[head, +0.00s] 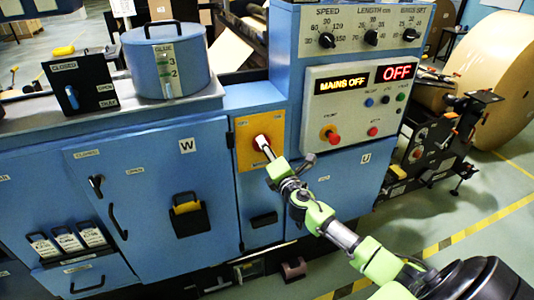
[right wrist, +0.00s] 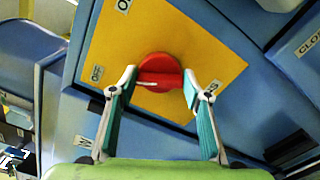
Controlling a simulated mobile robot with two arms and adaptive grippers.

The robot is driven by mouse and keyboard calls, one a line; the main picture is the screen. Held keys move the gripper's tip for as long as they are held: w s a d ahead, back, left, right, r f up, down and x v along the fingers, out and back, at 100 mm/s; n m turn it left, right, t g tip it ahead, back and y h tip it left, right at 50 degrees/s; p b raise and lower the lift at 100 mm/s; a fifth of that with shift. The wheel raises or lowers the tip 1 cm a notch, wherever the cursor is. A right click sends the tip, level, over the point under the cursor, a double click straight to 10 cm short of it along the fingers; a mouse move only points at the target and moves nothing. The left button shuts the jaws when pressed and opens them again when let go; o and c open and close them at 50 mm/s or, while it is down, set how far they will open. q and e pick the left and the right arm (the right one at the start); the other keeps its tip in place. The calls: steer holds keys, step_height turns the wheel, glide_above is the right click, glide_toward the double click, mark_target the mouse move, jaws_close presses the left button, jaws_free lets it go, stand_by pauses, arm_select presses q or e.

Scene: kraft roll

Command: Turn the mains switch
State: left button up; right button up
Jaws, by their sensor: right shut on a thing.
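The mains switch is a round red knob (right wrist: 158,72) on a yellow plate (right wrist: 195,40). A white mark on the knob's bar points left in the right wrist view, towards a small label on the plate. My right gripper (right wrist: 160,78) is shut on the knob, with one fingertip on each side of it. In the head view the right gripper (head: 264,144) reaches the yellow plate (head: 244,128) and largely hides the knob. The display (head: 342,84) reads "MAINS OFF", and the one beside it (head: 397,72) reads "OFF". My left gripper is not in view.
The blue machine front carries a control panel with a red button (head: 333,137) right of the plate. A blue glue pot (head: 166,62) and a black closed/open lever (head: 72,97) stand at left. A large kraft roll (head: 495,75) is at right, with green floor before it.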

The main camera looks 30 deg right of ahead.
steer(key=m, duration=0.4)
steer(key=m+b, duration=0.1)
steer(key=m, duration=0.9)
steer(key=shift+f+b, duration=0.3)
steer(key=shift+f, duration=0.05)
steer(key=shift+m, duration=0.4)
steer(key=o, duration=1.1)
steer(key=shift+s, duration=0.1)
steer(key=v, duration=1.2)
